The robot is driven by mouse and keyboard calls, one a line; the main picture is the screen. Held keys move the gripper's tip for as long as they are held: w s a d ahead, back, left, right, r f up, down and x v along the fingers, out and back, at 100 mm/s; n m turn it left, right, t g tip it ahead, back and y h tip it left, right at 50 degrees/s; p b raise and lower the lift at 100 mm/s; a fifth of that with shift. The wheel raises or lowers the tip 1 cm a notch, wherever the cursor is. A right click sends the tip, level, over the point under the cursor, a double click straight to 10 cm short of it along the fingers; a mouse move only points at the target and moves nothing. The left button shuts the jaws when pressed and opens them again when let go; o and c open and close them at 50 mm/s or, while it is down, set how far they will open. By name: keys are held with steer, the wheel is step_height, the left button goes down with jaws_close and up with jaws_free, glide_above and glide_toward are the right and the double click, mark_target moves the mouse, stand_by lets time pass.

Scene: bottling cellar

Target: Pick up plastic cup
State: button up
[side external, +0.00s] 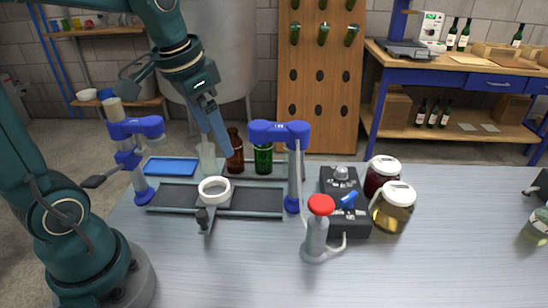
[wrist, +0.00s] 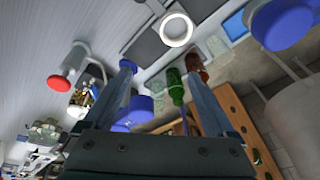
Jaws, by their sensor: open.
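No plastic cup can be made out with certainty. A clear, pale vessel (side external: 207,160) stands behind the dark belt in the side view, left of a brown bottle (side external: 235,155); I cannot tell whether it is a cup or a bottle. My gripper (side external: 227,147) is above the bench, pointing down near this vessel and the brown bottle. In the wrist view, my gripper (wrist: 160,74) has its two fingers apart with nothing held between them.
A white ring (side external: 215,188) sits at the belt, between blue-topped posts (side external: 280,132). A red-capped dispenser (side external: 318,225), a black control box (side external: 343,185) and two lidded jars (side external: 393,208) stand right. A blue tray (side external: 170,166) lies left. The front bench is clear.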

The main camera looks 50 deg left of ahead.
steer(key=g, duration=0.2)
glide_toward(208, 158)
steer(key=w+d, duration=0.2)
steer(key=d, duration=0.1)
steer(key=shift+m+g+h, duration=0.4)
steer(key=shift+g+h, duration=0.1)
steer(key=shift+g, duration=0.1)
steer(key=a+f, duration=0.2)
steer(key=f, duration=0.1)
steer(key=a+f, duration=0.3)
steer(key=shift+a+f, duration=0.2)
steer(key=shift+a, duration=0.1)
steer(key=shift+f, duration=2.65)
steer(key=c, duration=1.4)
jaws_close()
steer(key=shift+r, duration=0.15)
